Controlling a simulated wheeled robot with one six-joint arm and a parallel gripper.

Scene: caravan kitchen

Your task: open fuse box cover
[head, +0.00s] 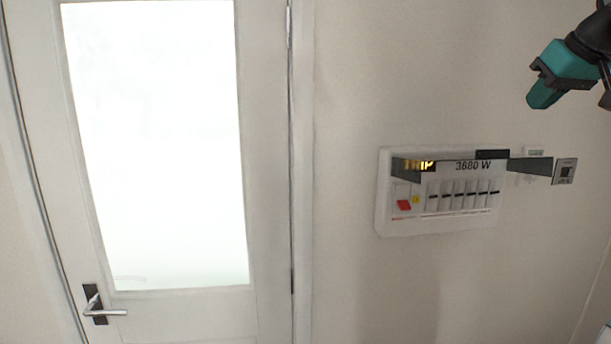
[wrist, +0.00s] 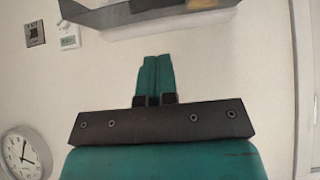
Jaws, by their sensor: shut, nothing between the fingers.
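The white fuse box (head: 383,215) is on the wall right of the door in the head view. Its row of switches and a red switch show uncovered. A dark grey, flap-like part (head: 530,165), which looks like the raised cover, juts out along the top, beside a lit "TRIP" sign and "3680 W". My teal gripper (head: 540,98) is above and to the right of the box, apart from it. In the wrist view its fingers (wrist: 156,62) are together and empty. Part of the box or cover (wrist: 150,14) shows beyond them, cut off by the top edge.
A wall switch plate (head: 564,171) is right of the box, with a small white unit (head: 534,152) near it. A white door (head: 265,200) with a handle (head: 103,311) is at left. A round clock (wrist: 26,152) shows in the wrist view. The wall below the box is clear.

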